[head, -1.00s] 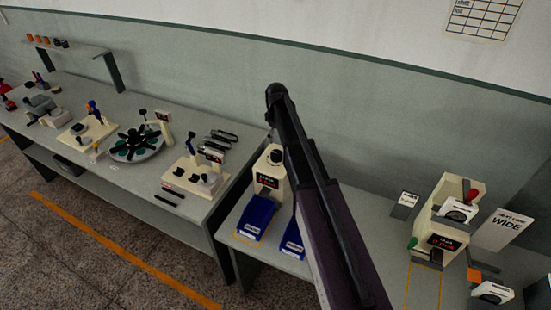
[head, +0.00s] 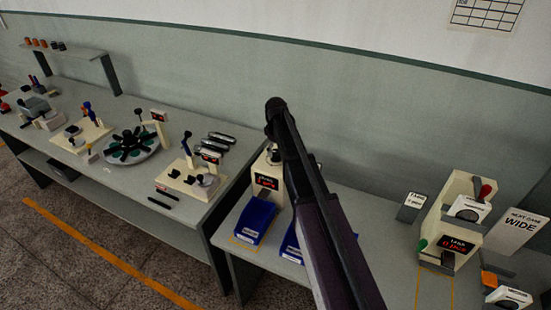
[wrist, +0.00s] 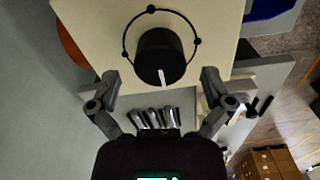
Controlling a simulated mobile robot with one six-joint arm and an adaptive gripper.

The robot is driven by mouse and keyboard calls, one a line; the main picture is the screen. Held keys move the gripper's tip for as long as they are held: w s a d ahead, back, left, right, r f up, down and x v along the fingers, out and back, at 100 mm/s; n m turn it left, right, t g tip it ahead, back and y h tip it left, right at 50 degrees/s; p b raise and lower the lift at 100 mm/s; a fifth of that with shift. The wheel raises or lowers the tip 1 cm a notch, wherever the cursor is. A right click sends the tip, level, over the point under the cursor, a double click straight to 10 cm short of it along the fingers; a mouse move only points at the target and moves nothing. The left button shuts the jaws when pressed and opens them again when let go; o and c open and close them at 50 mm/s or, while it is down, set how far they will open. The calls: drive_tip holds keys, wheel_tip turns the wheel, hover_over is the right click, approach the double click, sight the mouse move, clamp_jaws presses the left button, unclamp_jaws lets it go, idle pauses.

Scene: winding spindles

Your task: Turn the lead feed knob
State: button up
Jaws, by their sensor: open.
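A black round knob (wrist: 160,57) with a white pointer line sits on a cream panel (wrist: 215,25) in the wrist view. A thin black ring with small round dots surrounds it. The pointer aims down in the picture, toward my gripper. My gripper (wrist: 158,80) is open, with one finger on each side below the knob, apart from it. In the head view my arm hides the gripper and the knob. A cream unit with a red display (head: 268,183) stands partly behind my arm. Another cream unit (head: 455,225) at the right has a display that seems to read LEAD.
Blue bins (head: 254,218) stand by my arm. A WIDE sign (head: 515,230) is at the far right. The left bench (head: 120,180) holds several fixtures and a round dial plate (head: 132,145). Open floor (head: 90,265) lies in front of it.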

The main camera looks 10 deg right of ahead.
drive_tip(key=shift+f+b, duration=0.7)
drive_tip(key=shift+f, duration=0.3)
drive_tip(key=shift+c, duration=0.2)
drive_tip(key=c, duration=1.1)
